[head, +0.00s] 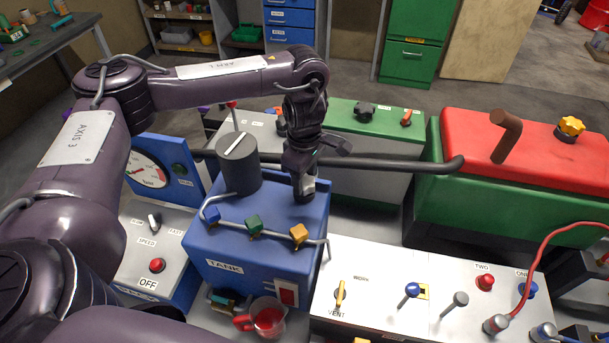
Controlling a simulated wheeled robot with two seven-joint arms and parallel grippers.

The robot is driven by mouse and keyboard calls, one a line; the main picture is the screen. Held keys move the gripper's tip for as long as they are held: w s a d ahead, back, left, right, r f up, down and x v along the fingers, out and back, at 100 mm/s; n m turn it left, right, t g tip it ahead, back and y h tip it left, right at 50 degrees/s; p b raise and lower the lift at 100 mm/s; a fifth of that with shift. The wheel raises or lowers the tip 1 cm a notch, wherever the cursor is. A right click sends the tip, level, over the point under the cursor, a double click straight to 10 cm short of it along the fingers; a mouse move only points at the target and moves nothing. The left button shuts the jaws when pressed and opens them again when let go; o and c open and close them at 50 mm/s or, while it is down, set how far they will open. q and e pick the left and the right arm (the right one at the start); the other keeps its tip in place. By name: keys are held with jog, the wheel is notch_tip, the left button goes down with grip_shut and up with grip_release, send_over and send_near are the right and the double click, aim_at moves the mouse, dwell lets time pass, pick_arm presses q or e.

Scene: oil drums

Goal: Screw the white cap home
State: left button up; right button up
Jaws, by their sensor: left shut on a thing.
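My left gripper (304,187) points down over the right rear of the top of the blue tank (227,266). It is shut on a small pale thing that shows only as a sliver at the fingertips. I take it to be the white cap (309,183); the fingers hide most of it. The cap is low, at or just above the tank top. I cannot tell whether it touches a neck or thread beneath. My right gripper is not in view.
A dark grey cylinder (239,163) stands on the tank, left of the gripper. A dark pipe (400,164) runs behind the gripper.

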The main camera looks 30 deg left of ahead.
pick_arm(q)
jog(key=m, duration=0.3)
jog(key=o, duration=1)
jog(key=shift+o, duration=0.2)
